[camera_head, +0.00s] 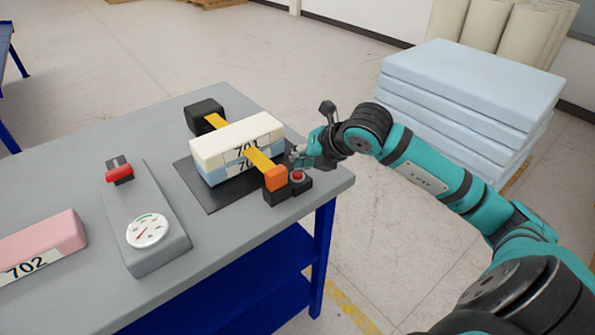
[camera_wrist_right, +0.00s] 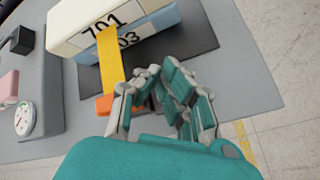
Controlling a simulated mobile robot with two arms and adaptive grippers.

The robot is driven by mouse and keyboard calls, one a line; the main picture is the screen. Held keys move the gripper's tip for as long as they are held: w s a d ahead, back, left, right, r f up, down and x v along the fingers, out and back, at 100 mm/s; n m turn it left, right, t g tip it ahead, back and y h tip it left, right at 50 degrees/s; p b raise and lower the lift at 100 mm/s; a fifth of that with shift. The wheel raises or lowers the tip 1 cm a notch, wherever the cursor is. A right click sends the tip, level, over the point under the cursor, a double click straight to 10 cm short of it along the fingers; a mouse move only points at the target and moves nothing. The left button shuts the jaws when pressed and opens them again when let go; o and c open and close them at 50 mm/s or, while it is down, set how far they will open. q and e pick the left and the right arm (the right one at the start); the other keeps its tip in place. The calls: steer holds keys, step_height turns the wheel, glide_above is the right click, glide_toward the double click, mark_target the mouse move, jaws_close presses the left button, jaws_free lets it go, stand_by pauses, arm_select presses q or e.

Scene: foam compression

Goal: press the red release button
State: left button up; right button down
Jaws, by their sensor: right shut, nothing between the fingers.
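The red release button (camera_head: 298,175) sits on a small black box at the near right corner of the dark mat, beside an orange buckle (camera_head: 275,178). My right gripper (camera_head: 297,155) is shut and empty, just behind the button and slightly above it in the head view; I cannot tell whether it touches the box. In the right wrist view the fingers (camera_wrist_right: 165,100) hide the button. A yellow strap (camera_head: 258,160) runs from the buckle over a cream foam block (camera_head: 215,145) labelled 701, stacked on a blue block (camera_head: 215,173). My left gripper is out of view.
A grey gauge unit (camera_head: 160,255) with a red-handled lever (camera_head: 119,173) stands left of the mat (camera_head: 200,194). A pink block (camera_head: 40,240) labelled 702 lies at the left. Stacked pale blue foam sheets (camera_head: 470,80) stand behind my right arm. Bare tabletop lies in front of the mat.

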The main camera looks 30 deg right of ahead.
mark_target(300, 172)
steer(key=shift+r, duration=0.1)
steer(key=shift+r+p, duration=1.45)
steer(key=shift+r, duration=1.05)
steer(key=shift+a+f, duration=0.1)
